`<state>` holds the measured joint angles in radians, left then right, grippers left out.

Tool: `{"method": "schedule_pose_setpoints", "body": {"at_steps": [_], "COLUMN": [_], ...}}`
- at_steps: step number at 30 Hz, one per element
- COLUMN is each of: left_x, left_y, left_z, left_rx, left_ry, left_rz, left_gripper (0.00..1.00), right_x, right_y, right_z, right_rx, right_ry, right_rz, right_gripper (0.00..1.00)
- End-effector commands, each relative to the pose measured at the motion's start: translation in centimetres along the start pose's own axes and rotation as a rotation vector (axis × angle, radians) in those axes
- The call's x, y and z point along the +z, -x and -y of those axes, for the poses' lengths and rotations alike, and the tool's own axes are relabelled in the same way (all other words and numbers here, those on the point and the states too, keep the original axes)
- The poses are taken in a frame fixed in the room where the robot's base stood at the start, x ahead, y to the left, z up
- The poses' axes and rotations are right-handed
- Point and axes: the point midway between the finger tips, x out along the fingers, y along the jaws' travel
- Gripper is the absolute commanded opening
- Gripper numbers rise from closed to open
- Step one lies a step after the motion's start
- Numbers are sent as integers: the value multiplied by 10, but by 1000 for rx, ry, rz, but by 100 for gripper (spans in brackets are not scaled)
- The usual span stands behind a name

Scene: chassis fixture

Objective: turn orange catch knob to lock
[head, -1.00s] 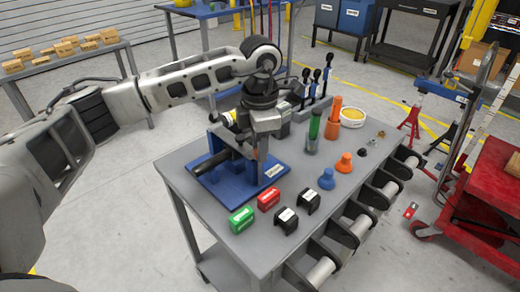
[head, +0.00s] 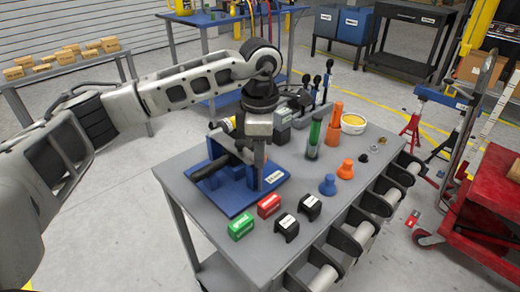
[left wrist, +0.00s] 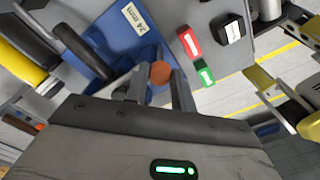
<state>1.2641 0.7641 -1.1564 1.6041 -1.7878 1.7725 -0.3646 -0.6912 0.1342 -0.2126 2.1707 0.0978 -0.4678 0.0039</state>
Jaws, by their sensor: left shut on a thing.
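The orange catch knob (left wrist: 160,72) shows in the left wrist view as a small orange piece between my finger ends. My left gripper (left wrist: 156,88) is shut on it. In the head view my left gripper (head: 256,182) points down over the blue fixture (head: 235,207), and the knob is hidden there by the gripper and the fixture. The fixture is a blue plate with upright parts and a dark bar (head: 208,170) lying across it. It also shows in the left wrist view (left wrist: 118,22) with a "24 mm" label. My right gripper is not in view.
On the grey table, a green block (head: 241,226), a red block (head: 269,205) and two black blocks stand in front of the fixture. Blue and orange knob-shaped pieces (head: 327,184), upright green and orange handles and a yellow-filled bowl (head: 353,122) stand to the right.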

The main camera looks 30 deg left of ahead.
Motion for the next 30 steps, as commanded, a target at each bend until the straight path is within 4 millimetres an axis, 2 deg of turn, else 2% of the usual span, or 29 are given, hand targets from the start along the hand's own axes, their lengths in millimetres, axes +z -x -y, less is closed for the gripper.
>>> {"method": "schedule_pose_setpoints", "body": {"at_steps": [3, 4, 6, 14, 19, 23, 30], "left_x": [0, 0, 0, 0, 1, 1, 1], "left_y": [2, 2, 2, 1, 14, 40, 100], "left_z": [-1, -1, -1, 0, -1, -1, -1], "left_rx": [5, 5, 4, 2, 3, 6, 6], "left_ry": [0, 0, 1, 1, 1, 0, 0], "left_rz": [3, 3, 3, 1, 4, 5, 5], "left_gripper": [2, 33, 47, 47, 47, 47, 47], "right_x": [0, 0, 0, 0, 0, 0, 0], "right_y": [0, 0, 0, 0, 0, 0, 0], "right_z": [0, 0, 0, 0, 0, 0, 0], "right_rx": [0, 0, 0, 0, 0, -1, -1], "right_ry": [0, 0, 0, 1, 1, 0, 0], "right_rz": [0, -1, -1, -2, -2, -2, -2], "right_gripper": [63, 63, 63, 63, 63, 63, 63]}}
